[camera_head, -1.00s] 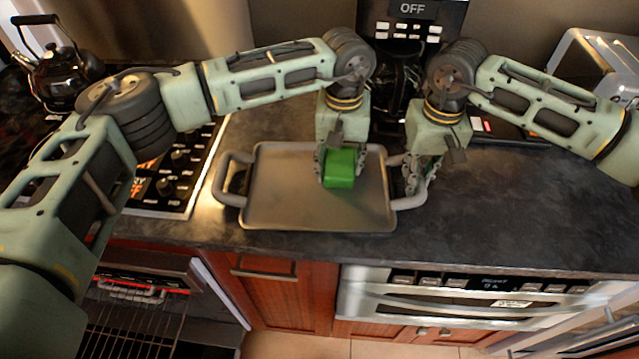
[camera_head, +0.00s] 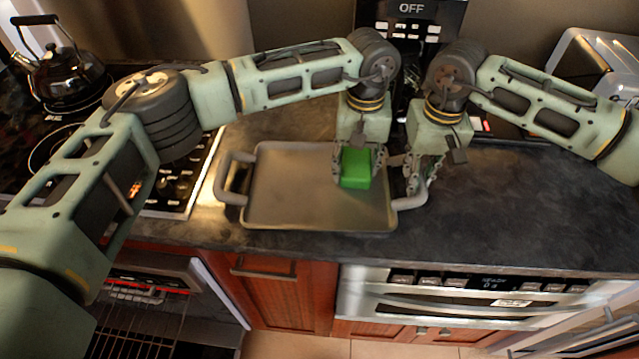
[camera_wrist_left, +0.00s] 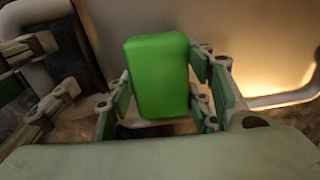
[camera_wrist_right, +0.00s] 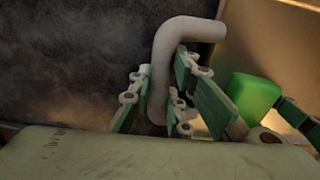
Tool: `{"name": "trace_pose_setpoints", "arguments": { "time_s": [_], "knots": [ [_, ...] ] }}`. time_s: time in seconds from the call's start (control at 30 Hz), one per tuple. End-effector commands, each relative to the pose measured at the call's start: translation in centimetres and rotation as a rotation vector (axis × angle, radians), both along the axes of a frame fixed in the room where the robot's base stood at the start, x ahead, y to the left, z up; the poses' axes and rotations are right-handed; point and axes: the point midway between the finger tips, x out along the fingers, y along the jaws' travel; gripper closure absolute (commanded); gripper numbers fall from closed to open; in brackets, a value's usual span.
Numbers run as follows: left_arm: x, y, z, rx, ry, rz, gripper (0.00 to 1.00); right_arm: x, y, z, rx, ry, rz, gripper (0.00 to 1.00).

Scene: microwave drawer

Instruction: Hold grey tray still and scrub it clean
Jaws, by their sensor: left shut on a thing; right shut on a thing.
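The grey tray (camera_head: 290,205) lies flat on the dark counter, with a handle at each end. My left gripper (camera_head: 358,176) is shut on a green sponge (camera_head: 356,168) over the tray's right part. The sponge also shows between the fingers in the left wrist view (camera_wrist_left: 160,75). Whether its underside touches the tray is hidden. My right gripper (camera_head: 418,182) is shut on the tray's right handle (camera_wrist_right: 160,75), which runs between its fingers in the right wrist view. The two grippers are close together. The tray's left handle (camera_head: 232,178) is free.
A stove (camera_head: 170,185) with a black kettle (camera_head: 58,70) is at the left. A black appliance (camera_head: 410,28) reading OFF stands behind my arms, and a toaster (camera_head: 590,65) is at the back right. The counter (camera_head: 530,215) right of the tray is clear.

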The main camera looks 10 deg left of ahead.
Motion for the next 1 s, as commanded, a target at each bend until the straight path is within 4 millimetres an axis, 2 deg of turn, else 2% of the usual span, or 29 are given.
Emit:
{"name": "trace_pose_setpoints", "arguments": {
  "time_s": [0.03,0.17,0.5,0.77,1.0],
  "knots": [
    [-0.2,-0.4,-0.2,-0.003,0.004,-0.003,1.00,0.0,0.6,0.2,0.012,-0.005,0.010,1.00],
    [-0.1,-0.3,-0.1,-0.003,0.004,-0.003,1.00,0.0,0.6,0.2,0.012,-0.005,0.010,1.00],
    [-0.2,2.0,0.2,0.000,0.002,0.000,1.00,0.1,0.3,0.2,0.006,-0.005,0.004,1.00],
    [-0.2,2.7,0.3,0.000,0.001,0.000,1.00,0.1,0.1,0.1,0.002,-0.003,0.001,1.00],
    [-0.3,4.3,0.1,0.000,0.000,0.001,1.00,0.0,0.0,0.0,0.001,-0.002,0.000,1.00]
  ]
}}
